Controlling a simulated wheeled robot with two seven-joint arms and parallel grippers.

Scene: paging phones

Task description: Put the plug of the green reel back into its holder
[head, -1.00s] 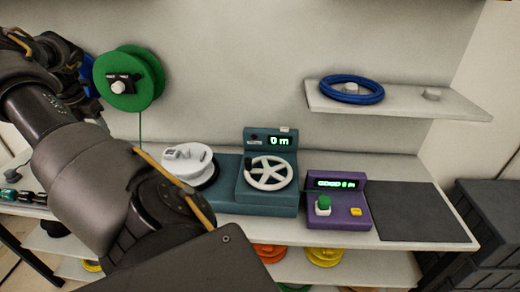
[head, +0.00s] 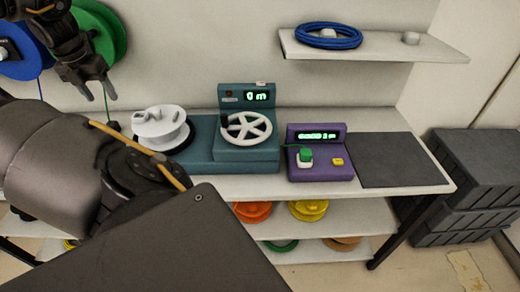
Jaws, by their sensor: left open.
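The green reel (head: 99,33) is mounted on the back wall at the upper left, partly hidden by my left arm. Its thin green cable (head: 106,103) hangs down from it. A green plug-like piece (head: 305,154) sits on a white base on the purple device (head: 320,172), with a short green strand at its left. I cannot tell for certain that it is the reel's plug. My left gripper (head: 98,97) is open and empty, fingers pointing down, in front of the reel's lower part, near the cable. The plug's holder cannot be made out. My right gripper is not in view.
A blue reel (head: 24,52) is left of the green one. A teal winding machine (head: 235,155) with a white spool (head: 160,126) stands on the table. A dark mat (head: 400,160) lies clear at right. A blue coil (head: 328,37) lies on the wall shelf (head: 375,47).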

